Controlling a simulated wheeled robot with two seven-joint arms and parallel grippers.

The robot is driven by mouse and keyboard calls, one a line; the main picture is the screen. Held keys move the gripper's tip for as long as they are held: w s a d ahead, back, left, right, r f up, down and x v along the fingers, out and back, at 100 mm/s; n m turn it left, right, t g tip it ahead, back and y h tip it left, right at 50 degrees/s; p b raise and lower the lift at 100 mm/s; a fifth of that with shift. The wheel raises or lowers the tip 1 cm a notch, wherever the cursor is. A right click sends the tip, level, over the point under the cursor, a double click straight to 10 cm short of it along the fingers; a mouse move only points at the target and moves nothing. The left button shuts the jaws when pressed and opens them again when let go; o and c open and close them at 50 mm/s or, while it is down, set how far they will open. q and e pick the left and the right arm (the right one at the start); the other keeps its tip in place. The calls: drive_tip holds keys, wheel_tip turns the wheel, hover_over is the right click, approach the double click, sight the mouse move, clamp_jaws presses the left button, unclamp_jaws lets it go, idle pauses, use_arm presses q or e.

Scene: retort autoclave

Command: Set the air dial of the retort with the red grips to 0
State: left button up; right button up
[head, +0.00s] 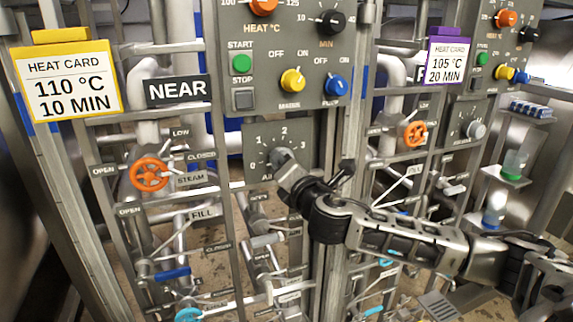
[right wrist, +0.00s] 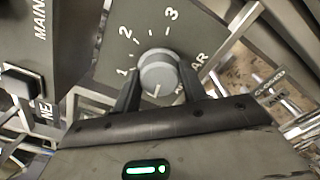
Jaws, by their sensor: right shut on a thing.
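The air dial (right wrist: 158,72) is a round grey knob on a dark grey panel (head: 262,138) marked 0 to 3, on the retort labelled NEAR. My right gripper (head: 287,170) reaches it from the right. In the right wrist view its two dark fingers (right wrist: 158,92) are shut on the knob, one on each side. A pale mark on the knob points toward the gripper, down and slightly left. The 1, 2 and 3 show there; the 0 is hidden, so the exact reading cannot be told. No red grips stand out in view. My left gripper is not in view.
Above the dial is a control box (head: 262,60) with orange, black, yellow and blue knobs. An orange steam wheel (head: 149,174) and pipes stand to the left. A second retort's panel with its own air dial (head: 474,129) stands to the right. A yellow heat card (head: 68,82) hangs at left.

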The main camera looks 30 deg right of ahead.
drive_tip(key=shift+n, duration=0.5)
drive_tip(key=o, duration=1)
drive_tip(key=shift+s+a, duration=0.1)
